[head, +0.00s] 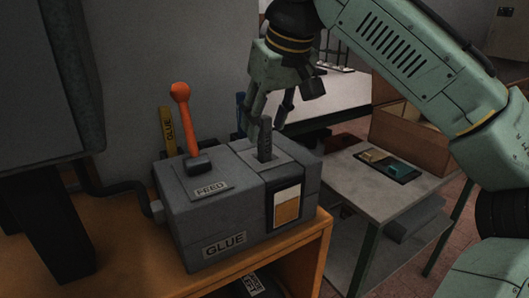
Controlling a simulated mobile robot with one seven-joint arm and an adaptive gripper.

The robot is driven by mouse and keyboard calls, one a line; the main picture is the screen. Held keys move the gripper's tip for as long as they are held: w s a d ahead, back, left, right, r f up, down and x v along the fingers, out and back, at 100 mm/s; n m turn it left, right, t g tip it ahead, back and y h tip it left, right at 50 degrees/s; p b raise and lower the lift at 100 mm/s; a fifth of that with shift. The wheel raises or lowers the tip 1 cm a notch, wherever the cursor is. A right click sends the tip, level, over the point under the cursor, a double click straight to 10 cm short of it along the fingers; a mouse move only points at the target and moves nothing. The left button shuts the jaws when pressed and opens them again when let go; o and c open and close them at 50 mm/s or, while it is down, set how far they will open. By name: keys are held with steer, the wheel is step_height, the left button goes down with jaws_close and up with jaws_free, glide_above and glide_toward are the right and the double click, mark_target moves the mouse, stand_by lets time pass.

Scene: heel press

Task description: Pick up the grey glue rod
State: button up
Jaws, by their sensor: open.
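The grey glue rod (264,138) stands upright in the slot on top of the glue box (222,242), at its right half. Its lower end is hidden inside the box. My gripper (269,112) points downward just above and around the rod's upper end, with its fingers spread apart. I cannot tell whether a finger touches the rod.
An orange-knobbed feed lever (189,122) rises from the box's left half. The box stands on an orange-brown bench (130,262). A dark screen (42,90) is at the left. A grey table (372,202) with a dark tray (389,165) stands to the right.

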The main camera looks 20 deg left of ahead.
mark_target(261, 132)
steer(key=shift+a+x, duration=0.2)
steer(key=shift+x, duration=1.7)
steer(key=shift+w+r, duration=0.1)
steer(key=shift+c, duration=0.6)
jaws_close()
